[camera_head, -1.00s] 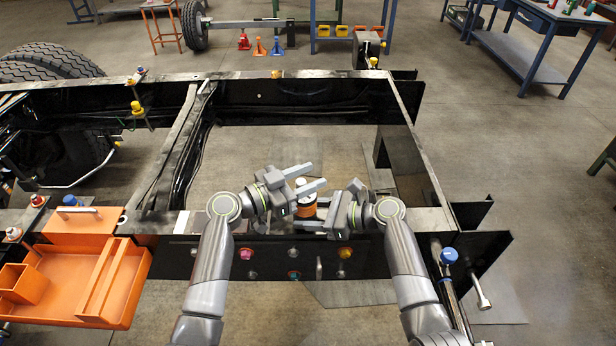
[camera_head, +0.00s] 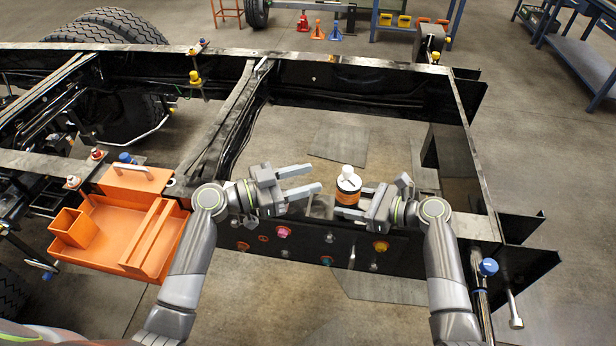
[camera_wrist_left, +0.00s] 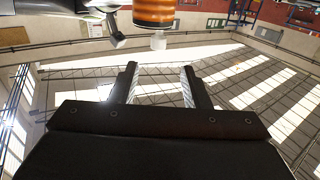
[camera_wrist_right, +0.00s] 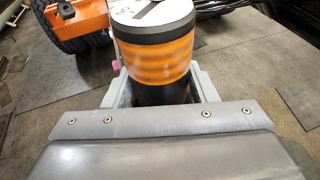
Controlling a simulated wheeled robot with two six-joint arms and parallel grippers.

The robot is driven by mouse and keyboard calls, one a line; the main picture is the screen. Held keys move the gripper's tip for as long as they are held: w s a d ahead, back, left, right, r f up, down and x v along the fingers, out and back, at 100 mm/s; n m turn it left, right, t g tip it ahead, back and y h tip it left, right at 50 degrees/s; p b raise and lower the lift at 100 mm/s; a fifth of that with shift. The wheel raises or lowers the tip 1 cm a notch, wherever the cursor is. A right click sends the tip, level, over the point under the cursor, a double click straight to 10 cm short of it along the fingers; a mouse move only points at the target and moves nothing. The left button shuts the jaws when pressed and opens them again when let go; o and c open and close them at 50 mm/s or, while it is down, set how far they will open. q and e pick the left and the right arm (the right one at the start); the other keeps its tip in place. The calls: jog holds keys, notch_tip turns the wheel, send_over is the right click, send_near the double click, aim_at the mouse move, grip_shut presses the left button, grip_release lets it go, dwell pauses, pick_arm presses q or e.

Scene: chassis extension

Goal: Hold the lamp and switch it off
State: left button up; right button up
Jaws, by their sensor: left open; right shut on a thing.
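The black chassis frame (camera_head: 360,65) surrounds the open space behind my grippers. An orange tray (camera_head: 120,240) sits at the left. Colored buttons (camera_head: 283,232) line the near beam.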

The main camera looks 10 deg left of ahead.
pick_arm(q)
jog(key=shift+r, duration=0.1)
jog(key=shift+r, duration=2.9)
pick_arm(e)
jog(key=o, duration=0.8)
jog(key=shift+o, duration=0.2)
